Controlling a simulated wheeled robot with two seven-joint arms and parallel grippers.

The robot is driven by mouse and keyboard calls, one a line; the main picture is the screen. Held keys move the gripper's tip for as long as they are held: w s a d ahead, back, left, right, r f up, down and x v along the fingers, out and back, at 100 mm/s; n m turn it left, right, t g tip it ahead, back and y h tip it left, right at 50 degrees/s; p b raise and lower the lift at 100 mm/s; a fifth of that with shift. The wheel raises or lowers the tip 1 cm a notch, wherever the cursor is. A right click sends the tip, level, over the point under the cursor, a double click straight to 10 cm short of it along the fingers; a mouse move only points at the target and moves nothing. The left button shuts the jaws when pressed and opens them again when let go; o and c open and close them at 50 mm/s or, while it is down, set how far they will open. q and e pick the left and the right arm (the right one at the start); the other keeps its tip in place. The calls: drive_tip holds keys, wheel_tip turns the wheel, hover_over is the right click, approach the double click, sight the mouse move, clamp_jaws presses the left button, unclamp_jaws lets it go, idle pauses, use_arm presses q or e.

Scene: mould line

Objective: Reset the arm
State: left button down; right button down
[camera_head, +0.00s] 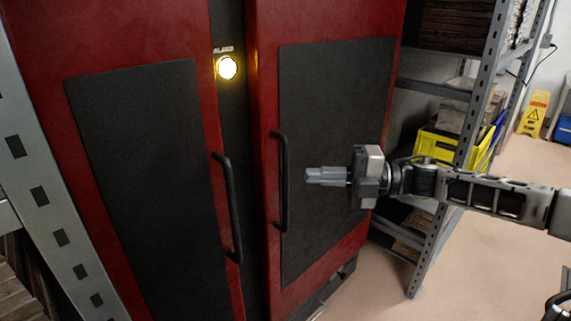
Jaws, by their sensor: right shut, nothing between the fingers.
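My right gripper (326,176) is shut and empty, with its fingers pointing left. In the picture it lies in front of the right door's dark panel (330,110), a little right of that door's black handle (282,180). A gap shows between the fingertips and the handle. My right arm comes in from the right edge, stretched out nearly level. My left gripper is not in view.
A red cabinet (225,300) with two doors fills the left and middle; the left door has its own black handle (229,205). A lit round lamp (227,67) sits between the doors. A grey metal shelf (476,90) holds a yellow crate (432,147).

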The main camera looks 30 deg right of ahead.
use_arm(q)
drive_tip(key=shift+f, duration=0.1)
use_arm(e)
drive_tip(key=s+a+f+m+t+h, duration=0.2)
drive_tip(key=a+f+m+h, duration=0.15)
drive_tip(key=f+m, duration=0.4)
drive_tip(key=s+a+f+m+t+h, duration=0.1)
drive_tip(key=a+f+m+t+h, duration=0.15)
drive_tip(key=a+f+m, duration=0.45)
use_arm(q)
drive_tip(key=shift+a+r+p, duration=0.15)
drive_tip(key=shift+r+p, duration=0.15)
drive_tip(key=shift+p, duration=0.5)
use_arm(e)
drive_tip(key=s+a+f+m+g+h, duration=0.4)
drive_tip(key=s+a+f+m, duration=0.4)
drive_tip(key=s+f+m, duration=0.3)
drive_tip(key=shift+s+a+f+m+h, duration=0.35)
drive_tip(key=shift+s+a+m+h, duration=0.05)
drive_tip(key=shift+s+m+h, duration=0.35)
